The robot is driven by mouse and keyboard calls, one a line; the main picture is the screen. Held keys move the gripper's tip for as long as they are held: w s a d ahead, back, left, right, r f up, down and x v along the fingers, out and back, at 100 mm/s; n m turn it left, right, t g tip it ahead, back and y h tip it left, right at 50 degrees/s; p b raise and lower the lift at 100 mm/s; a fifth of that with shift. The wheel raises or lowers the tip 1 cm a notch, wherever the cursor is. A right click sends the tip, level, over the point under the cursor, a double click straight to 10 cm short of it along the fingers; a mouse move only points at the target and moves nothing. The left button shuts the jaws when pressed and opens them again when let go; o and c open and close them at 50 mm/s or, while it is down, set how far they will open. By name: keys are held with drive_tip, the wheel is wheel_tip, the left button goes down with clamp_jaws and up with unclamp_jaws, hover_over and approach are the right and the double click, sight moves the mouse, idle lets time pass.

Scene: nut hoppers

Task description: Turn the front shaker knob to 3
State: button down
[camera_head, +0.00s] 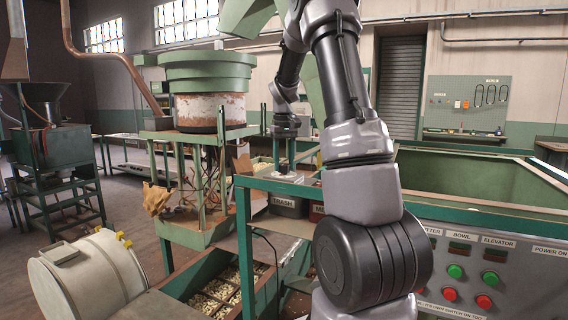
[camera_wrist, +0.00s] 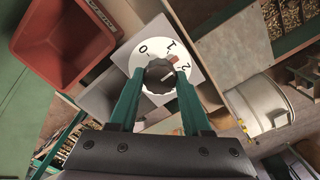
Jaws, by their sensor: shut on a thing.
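A black ribbed shaker knob (camera_wrist: 159,76) sits on a round white dial (camera_wrist: 152,50) in the wrist view. The numbers 0, 1 and 2 show on the dial; the part past 2 is hidden by a finger, and no 3 shows. A small reddish mark (camera_wrist: 174,59) lies at the knob's edge between 1 and 2. My gripper (camera_wrist: 160,78) has its two green fingers on either side of the knob, shut on it. In the head view my gripper (camera_head: 284,166) points down at the green stand's top, and the knob is too small to make out there.
A red bin (camera_wrist: 62,40) is at the upper left of the wrist view. In the head view, a green bowl feeder (camera_head: 207,75) stands left of my arm, a white drum (camera_head: 88,277) lies at lower left, and a button panel (camera_head: 490,275) is at right.

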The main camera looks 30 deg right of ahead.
drive_tip(key=m, duration=0.4)
drive_tip(key=shift+m, duration=0.3)
drive_tip(key=m, duration=0.4)
drive_tip(key=shift+m, duration=0.3)
drive_tip(key=m, duration=0.4)
drive_tip(key=shift+m, duration=0.3)
drive_tip(key=m, duration=0.4)
drive_tip(key=shift+m, duration=0.3)
drive_tip(key=shift+c, duration=1.8)
unclamp_jaws()
drive_tip(key=shift+r, duration=0.1)
